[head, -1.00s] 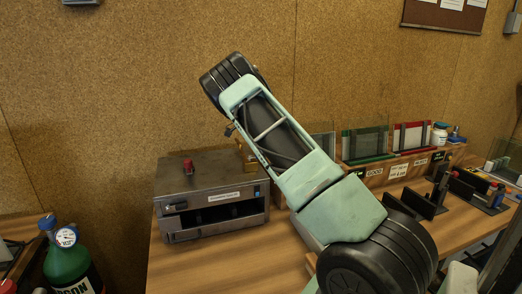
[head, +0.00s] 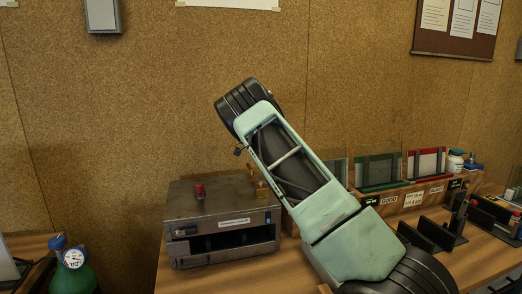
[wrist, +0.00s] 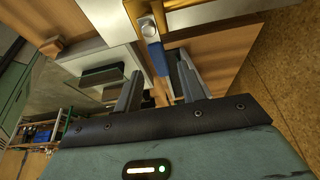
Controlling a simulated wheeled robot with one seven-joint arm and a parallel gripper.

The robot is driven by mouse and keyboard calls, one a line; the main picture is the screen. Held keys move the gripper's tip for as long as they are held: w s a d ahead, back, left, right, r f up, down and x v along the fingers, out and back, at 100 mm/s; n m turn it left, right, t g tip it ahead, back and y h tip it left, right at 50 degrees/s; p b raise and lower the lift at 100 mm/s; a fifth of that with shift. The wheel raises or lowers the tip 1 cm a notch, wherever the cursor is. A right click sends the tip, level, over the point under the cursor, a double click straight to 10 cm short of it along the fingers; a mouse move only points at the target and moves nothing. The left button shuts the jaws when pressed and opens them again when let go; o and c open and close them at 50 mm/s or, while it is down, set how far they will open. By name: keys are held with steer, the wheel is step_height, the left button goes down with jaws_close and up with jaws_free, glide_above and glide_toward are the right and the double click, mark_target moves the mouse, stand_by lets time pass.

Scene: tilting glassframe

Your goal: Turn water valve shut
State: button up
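In the wrist view a blue lever handle (wrist: 158,58) hangs from a silver nut (wrist: 148,27) on a brass-coloured fitting; it looks like the water valve. My gripper (wrist: 160,82) is open, with its two grey fingers apart on either side of the lever's lower end. I cannot tell whether either finger touches it. In the head view my raised arm hides the gripper, and I cannot make out the blue lever there.
Framed glass panes (head: 379,171) stand in a wooden rack at right. A green gas cylinder (head: 75,279) with a gauge is at lower left. A cork wall (head: 150,100) stands behind.

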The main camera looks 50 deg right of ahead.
steer(key=b+v, duration=0.1)
steer(key=v, duration=1.4)
steer(key=shift+b, duration=0.35)
steer(key=shift+d, duration=0.1)
steer(key=s+a+f+n+t+y, duration=0.1)
steer(key=a+f+n+y, duration=0.3)
steer(key=a, duration=0.7)
steer(key=a+f+n+t, duration=0.15)
steer(key=a+n, duration=0.45)
steer(key=a, duration=0.6)
steer(key=s+a+f+n+y+b, duration=0.15)
steer(key=s+a+n, duration=0.25)
steer(key=a, duration=0.4)
steer(key=s+a+f+n, duration=0.25)
steer(key=s+a, duration=0.25)
steer(key=a, duration=0.3)
steer(key=s+a+f+n, duration=0.2)
steer(key=s+a+n, duration=0.2)
steer(key=s, duration=0.5)
steer(key=s+a+f+n, duration=0.2)
steer(key=s+n, duration=0.4)
steer(key=s, duration=0.3)
steer(key=s+a+f+n, duration=0.2)
steer(key=s+a+n, duration=0.3)
steer(key=s, duration=0.4)
steer(key=shift+s+a+f+n+h, duration=0.25)
steer(key=shift+a+n+h, duration=0.1)
steer(key=shift+h, duration=0.1)
